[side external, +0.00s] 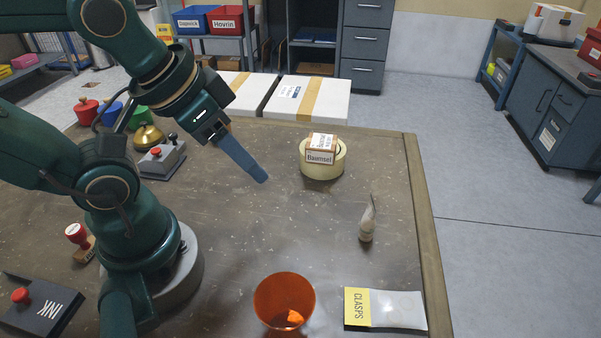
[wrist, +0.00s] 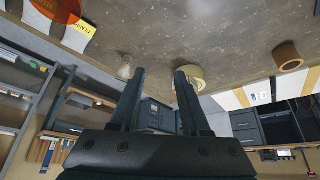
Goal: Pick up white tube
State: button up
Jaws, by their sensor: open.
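The white tube (side external: 367,224) stands on the table right of centre in the side external view, with a thin, flattened upper end. A small pale shape that looks like this tube (wrist: 125,71) shows in the wrist view, just left of the left finger. My gripper (side external: 262,179) is above the table, up and left of the tube in the side view, well apart from it. In the wrist view my gripper (wrist: 160,71) has its two fingers apart with nothing between them.
An orange cup (side external: 270,298) and a CLASPS packet (side external: 398,310) are at the front. A tape roll (side external: 322,170) with a Baemsel box (side external: 321,148) on it stands behind the tube. A brown ring (wrist: 288,56) shows in the wrist view. The table around the tube is clear.

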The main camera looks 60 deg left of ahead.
jog(key=w+d+r+n+t+h, duration=0.25)
jog(key=w+r+t, duration=0.65)
jog(key=w+r, duration=0.8)
jog(key=w+a+r+n+t+y, duration=0.2)
jog(key=w+r+n+t+y, duration=0.1)
jog(key=w+r+n+y, duration=0.3)
jog(key=n+g+y, duration=0.6)
jog(key=g+y, duration=0.2)
jog(key=g, duration=0.2)
send_over(374, 206)
jog(key=w+a, duration=0.4)
notch_tip(374, 206, down, 26)
jog(key=r, duration=0.1)
jog(key=s+d+f+m, duration=0.1)
jog(key=f, duration=0.1)
jog(key=s+d+f+m, duration=0.1)
jog(key=s+d+f, duration=0.1)
jog(key=f, duration=0.1)
jog(key=s+d+f+m, duration=0.1)
jog(key=f, duration=0.2)
jog(key=shift+s+d, duration=0.25)
jog(key=shift+d, duration=0.1)
jog(key=shift+x, duration=2.4)
